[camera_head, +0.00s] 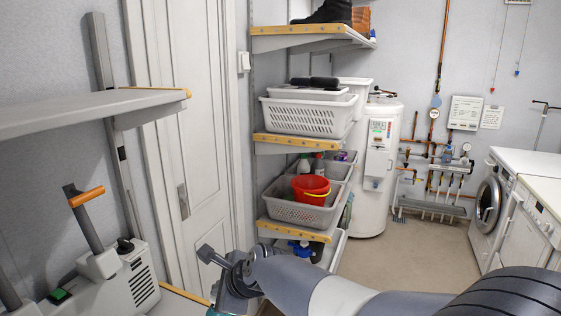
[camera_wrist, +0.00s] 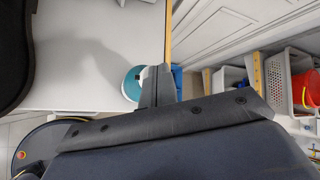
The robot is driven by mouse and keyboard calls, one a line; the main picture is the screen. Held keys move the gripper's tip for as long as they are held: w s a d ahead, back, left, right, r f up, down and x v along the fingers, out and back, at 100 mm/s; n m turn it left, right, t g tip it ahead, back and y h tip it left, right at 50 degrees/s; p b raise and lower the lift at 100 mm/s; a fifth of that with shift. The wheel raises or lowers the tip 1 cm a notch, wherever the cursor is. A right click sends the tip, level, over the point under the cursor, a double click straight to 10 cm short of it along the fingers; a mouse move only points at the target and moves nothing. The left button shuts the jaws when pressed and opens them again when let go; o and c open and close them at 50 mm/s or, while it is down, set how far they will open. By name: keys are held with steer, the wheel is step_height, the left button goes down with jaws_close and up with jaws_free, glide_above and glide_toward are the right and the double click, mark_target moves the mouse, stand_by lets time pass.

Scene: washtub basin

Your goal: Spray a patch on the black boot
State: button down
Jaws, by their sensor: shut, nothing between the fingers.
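The black boot (camera_head: 328,12) stands on the top shelf in the head view, its upper part cut off by the picture edge. My gripper (camera_wrist: 157,72) shows in the wrist view with its fingers shut and empty. It is over the edge of a white surface, far from the boot. A round white and teal thing (camera_wrist: 132,84) is beside the fingertips; I cannot tell whether they touch. Bottles (camera_head: 303,165) stand in a grey basket on a lower shelf. A bottle with a blue top (camera_head: 300,247) is below them, partly hidden. The boot is not in the wrist view.
A brown boot (camera_head: 361,20) is beside the black one. White baskets (camera_head: 305,117) and a red bucket (camera_head: 311,190) fill lower shelves. The floor (camera_head: 425,250) before the washers is clear.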

step_height(320, 180, up, 6)
steer(key=p, duration=0.6)
steer(key=shift+r, duration=0.15)
stand_by(2.5)
